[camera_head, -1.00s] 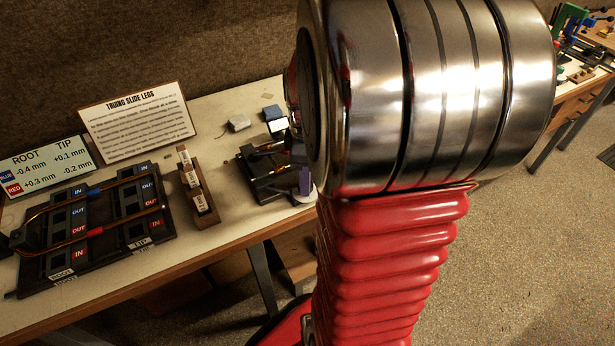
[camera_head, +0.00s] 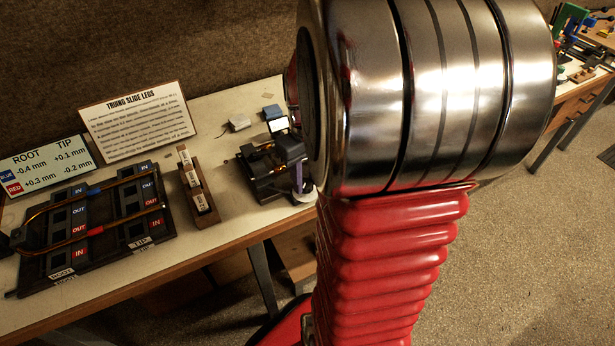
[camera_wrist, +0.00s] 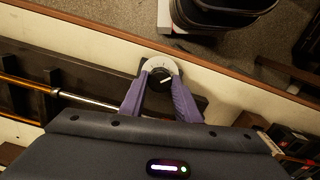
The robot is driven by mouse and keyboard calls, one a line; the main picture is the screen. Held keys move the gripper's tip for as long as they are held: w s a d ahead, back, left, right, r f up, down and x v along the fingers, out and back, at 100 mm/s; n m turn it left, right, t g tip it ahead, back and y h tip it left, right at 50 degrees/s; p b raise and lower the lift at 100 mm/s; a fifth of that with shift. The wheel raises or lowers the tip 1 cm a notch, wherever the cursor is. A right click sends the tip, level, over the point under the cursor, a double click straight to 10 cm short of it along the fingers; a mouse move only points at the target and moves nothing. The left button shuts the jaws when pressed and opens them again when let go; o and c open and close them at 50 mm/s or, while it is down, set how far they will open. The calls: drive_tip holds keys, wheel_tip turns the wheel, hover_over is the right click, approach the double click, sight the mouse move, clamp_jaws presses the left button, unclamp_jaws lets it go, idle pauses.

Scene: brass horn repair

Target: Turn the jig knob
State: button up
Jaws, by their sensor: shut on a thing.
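The jig knob (camera_wrist: 159,80) is a round black knob with a white pointer line, set in a white dial (camera_wrist: 160,63) with tick marks. The purple fingers of my gripper (camera_wrist: 161,82) are shut on it, one on each side. In the head view, my gripper (camera_head: 299,187) reaches down to the white dial (camera_head: 303,198) at the bench's front edge. The dark jig (camera_head: 262,172) stands beside it. A brass tube with a silvery rod (camera_wrist: 85,98) lies along the jig in the wrist view. My arm covers part of the head view.
A black board (camera_head: 100,238) with brass slide legs lies at the left. A wooden rack (camera_head: 196,187) with white labelled blocks stands between board and jig. Two signs (camera_head: 138,121) (camera_head: 47,166) stand behind. Black bins (camera_wrist: 222,14) are on the floor beyond the bench edge.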

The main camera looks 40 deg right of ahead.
sight(306, 183)
drive_tip(key=m, duration=0.7)
drive_tip(key=shift+w+r, duration=0.1)
drive_tip(key=shift+w, duration=0.1)
drive_tip(key=m, duration=0.4)
drive_tip(key=shift+d+m, duration=0.1)
drive_tip(key=shift+m, duration=1.7)
drive_tip(key=o, duration=1)
drive_tip(key=shift+s, duration=0.1)
drive_tip(key=shift+o, duration=0.2)
wheel_tip(306, 183, up, 14)
drive_tip(key=shift+f, duration=0.2)
